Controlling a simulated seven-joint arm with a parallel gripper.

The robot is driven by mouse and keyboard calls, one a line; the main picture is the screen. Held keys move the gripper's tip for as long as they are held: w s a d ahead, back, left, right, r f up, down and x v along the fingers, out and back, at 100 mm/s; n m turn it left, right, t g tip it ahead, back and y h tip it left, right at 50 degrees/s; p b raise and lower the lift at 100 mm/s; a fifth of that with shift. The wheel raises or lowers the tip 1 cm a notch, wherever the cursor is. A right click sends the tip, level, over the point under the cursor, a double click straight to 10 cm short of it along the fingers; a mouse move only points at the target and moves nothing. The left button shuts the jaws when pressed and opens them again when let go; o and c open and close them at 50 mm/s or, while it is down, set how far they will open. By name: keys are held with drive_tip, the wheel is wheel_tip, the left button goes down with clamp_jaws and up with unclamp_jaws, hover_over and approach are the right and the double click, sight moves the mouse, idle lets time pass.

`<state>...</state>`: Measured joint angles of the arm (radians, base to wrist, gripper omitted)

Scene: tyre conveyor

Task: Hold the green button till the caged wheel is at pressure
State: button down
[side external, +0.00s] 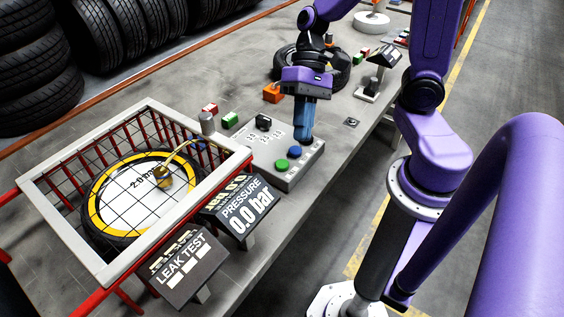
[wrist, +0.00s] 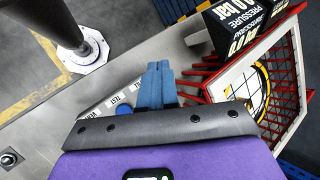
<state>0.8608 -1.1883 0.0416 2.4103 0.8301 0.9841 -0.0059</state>
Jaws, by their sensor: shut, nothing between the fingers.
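The green button (side external: 281,164) is on a grey button box (side external: 290,181), with a blue button (side external: 295,151) beside it. My gripper (side external: 306,139) is shut and empty, pointing down over the far end of the box, beyond the blue button; its height above the box is unclear. In the wrist view my blue fingers (wrist: 158,66) are to the right of the blue button (wrist: 123,109), and the green button is hidden. The caged wheel (side external: 101,219), a tyre with a yellow ring marked 2.0 bar, lies flat inside the cage (side external: 63,234). The pressure display (side external: 245,213) reads 0.0 bar.
A leak test display (side external: 184,268) shows only dashes. A brass fitting with a hose (side external: 187,149) reaches over the wheel. Small coloured blocks, an orange block (side external: 271,93) and another tyre (side external: 342,77) stand farther along the bench.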

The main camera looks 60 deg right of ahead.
sight(285, 161)
drive_tip(key=w+m, duration=0.1)
drive_tip(key=w+m+t+y, duration=0.1)
drive_tip(key=w, duration=0.1)
drive_tip(key=w+m+y, duration=0.1)
drive_tip(key=m, duration=0.1)
drive_tip(key=shift+w+d+r+t, duration=0.15)
drive_tip(key=shift+w+d+t, duration=0.15)
drive_tip(key=shift+w+d, duration=0.1)
drive_tip(key=shift+f, duration=4.4)
drive_tip(key=shift+f, duration=0.25)
drive_tip(key=shift+f, duration=0.2)
drive_tip(key=shift+f, duration=0.55)
idle(1.7)
